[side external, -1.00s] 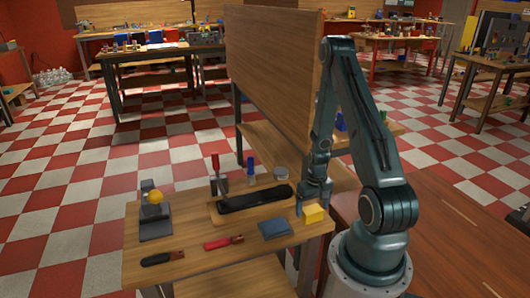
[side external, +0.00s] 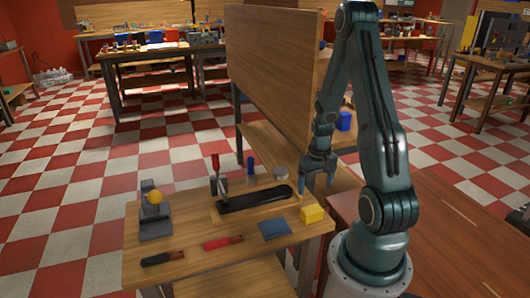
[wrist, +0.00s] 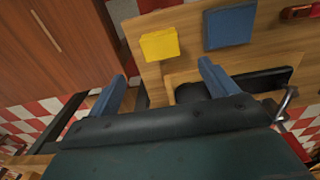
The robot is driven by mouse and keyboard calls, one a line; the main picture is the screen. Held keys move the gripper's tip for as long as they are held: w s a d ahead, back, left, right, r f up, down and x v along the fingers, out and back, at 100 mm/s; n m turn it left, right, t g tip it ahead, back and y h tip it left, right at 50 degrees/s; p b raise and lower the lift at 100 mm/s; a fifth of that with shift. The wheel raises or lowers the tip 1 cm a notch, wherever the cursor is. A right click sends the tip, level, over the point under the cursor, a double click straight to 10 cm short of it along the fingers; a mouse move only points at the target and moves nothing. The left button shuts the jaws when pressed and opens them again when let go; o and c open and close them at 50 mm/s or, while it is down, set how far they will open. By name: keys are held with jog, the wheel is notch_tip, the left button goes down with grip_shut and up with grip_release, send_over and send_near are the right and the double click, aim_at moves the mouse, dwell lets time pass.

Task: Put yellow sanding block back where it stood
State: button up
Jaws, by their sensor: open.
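The yellow sanding block (side external: 312,214) sits on the wooden bench top (side external: 190,222) near its right end. In the wrist view the yellow sanding block (wrist: 159,44) lies beyond the fingertips, apart from them. My gripper (side external: 317,182) is open and empty, above and behind the block. Its two blue fingers also show in the wrist view (wrist: 160,75), spread wide with nothing between them.
A blue pad (side external: 274,229) lies left of the block. A tall wooden panel (side external: 270,80) stands behind. Red- and black-handled tools lie at the front edge.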

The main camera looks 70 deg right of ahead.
jog(key=shift+r, duration=0.15)
dwell(0.5)
jog(key=w+a+r+n+t+h, duration=0.15)
jog(key=w+a+r, duration=0.25)
jog(key=a+r, duration=0.4)
jog(key=w+a+r+n+t, duration=0.1)
jog(key=w+a+r+n, duration=0.3)
jog(key=r, duration=0.6)
jog(key=s+a+r+n+t, duration=0.1)
jog(key=s+a+r, duration=0.3)
jog(key=a, duration=0.4)
jog(key=s+a+r+n+t+y, duration=0.1)
jog(key=s+a+r+n+t, duration=0.1)
jog(key=s+a+r, duration=0.3)
jog(key=a+r, duration=0.1)
jog(key=a, duration=0.2)
jog(key=shift+r, duration=0.15)
